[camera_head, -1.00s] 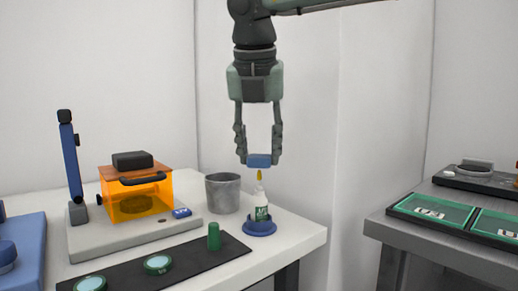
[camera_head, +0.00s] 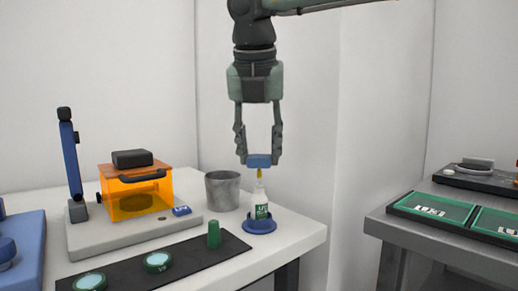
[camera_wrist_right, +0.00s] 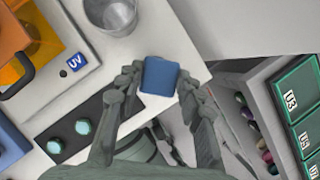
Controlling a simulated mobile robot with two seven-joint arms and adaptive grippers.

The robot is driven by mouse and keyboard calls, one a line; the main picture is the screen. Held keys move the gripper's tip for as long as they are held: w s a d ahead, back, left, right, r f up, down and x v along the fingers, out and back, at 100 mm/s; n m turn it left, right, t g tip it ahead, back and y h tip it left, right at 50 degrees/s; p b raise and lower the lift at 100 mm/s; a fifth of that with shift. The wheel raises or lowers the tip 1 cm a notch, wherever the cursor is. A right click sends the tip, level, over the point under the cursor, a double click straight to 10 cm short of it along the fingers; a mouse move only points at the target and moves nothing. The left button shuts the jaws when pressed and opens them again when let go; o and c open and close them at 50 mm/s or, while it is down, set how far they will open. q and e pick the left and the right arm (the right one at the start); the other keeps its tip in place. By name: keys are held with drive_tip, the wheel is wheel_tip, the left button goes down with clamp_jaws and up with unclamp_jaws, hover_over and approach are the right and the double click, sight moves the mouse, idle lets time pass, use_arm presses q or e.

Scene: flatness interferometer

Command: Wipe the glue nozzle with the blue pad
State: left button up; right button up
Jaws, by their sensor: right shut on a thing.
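The blue pad (camera_head: 258,160) is held between the fingertips of my right gripper (camera_head: 259,157), which points straight down. It also shows in the right wrist view (camera_wrist_right: 160,76), between the two fingers of the gripper (camera_wrist_right: 158,84). The glue bottle (camera_head: 261,206) is white with a green label and stands upright in a blue round holder (camera_head: 260,228). Its yellow nozzle (camera_head: 260,174) points up directly under the pad; the tip is at or just below the pad's lower edge, and I cannot tell whether they touch. My left gripper is not in view.
A green cap (camera_head: 214,236) stands on the dark mat (camera_head: 190,259) with two round green-rimmed pieces. A grey metal cup (camera_head: 222,191) is behind the bottle. An orange box (camera_head: 120,204) stands on a grey base at left. Green trays (camera_head: 432,208) lie on the right table.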

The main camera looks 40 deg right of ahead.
drive_tip(key=shift+f, duration=0.15)
drive_tip(key=shift+a, duration=0.35)
idle(0.3)
drive_tip(key=shift+d, duration=0.7)
drive_tip(key=shift+a, duration=0.15)
drive_tip(key=shift+a, duration=0.55)
drive_tip(key=shift+d, duration=0.1)
drive_tip(key=shift+d, duration=0.6)
